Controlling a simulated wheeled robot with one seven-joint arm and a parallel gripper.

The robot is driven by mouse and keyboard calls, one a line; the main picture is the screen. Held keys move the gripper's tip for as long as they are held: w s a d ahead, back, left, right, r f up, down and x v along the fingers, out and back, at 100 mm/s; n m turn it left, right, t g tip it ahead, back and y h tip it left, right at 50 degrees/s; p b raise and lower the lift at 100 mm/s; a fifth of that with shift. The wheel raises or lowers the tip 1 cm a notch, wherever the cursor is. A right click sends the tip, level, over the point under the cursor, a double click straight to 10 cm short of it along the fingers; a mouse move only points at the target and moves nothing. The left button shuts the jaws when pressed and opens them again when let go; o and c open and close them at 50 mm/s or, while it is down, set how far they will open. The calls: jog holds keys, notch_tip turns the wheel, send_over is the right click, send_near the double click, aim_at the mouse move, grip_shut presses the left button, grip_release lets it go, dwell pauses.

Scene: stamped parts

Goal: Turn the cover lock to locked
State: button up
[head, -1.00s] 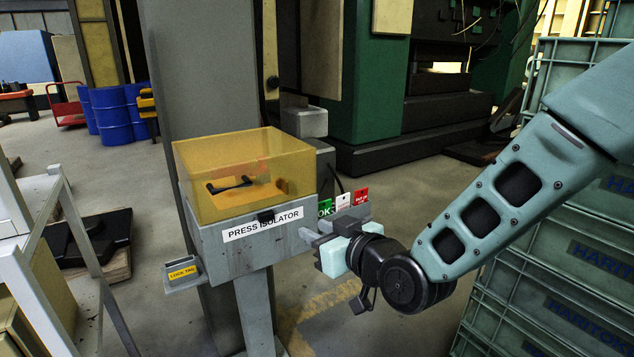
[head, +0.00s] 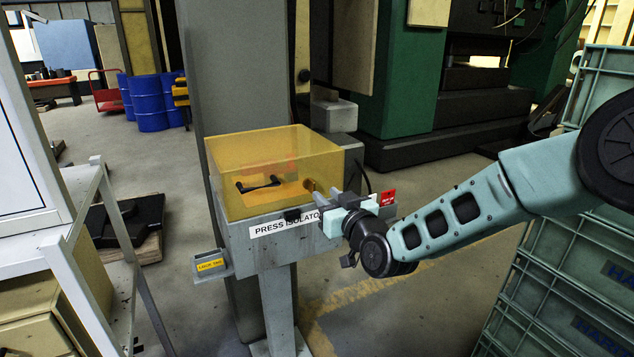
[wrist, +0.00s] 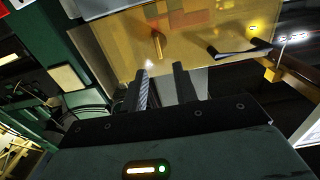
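The press isolator is a grey box (head: 262,252) on a post, with a see-through yellow cover (head: 235,165) down over it. A black handle (head: 258,184) shows inside; it is also in the wrist view (wrist: 245,52). A small brass-coloured lock knob (head: 309,186) is at the cover's lower right. It also shows in the wrist view (wrist: 157,44), standing just beyond my fingertips and roughly in line with the gap. My gripper (head: 326,204) is at the box's right front corner. In the wrist view my gripper (wrist: 161,70) is open, with nothing visible between its fingers. Contact with the knob cannot be told.
A red card (head: 388,197) stands just behind my gripper. A small tray with a yellow label (head: 211,264) sticks out at the box's left. Stacked green crates (head: 560,290) stand at the right, and a pale rack (head: 75,250) at the left. Floor between is clear.

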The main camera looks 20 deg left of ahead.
aim_at(314, 184)
jog(key=shift+p+x, duration=0.55)
jog(key=shift+x, duration=2.55)
grip_shut()
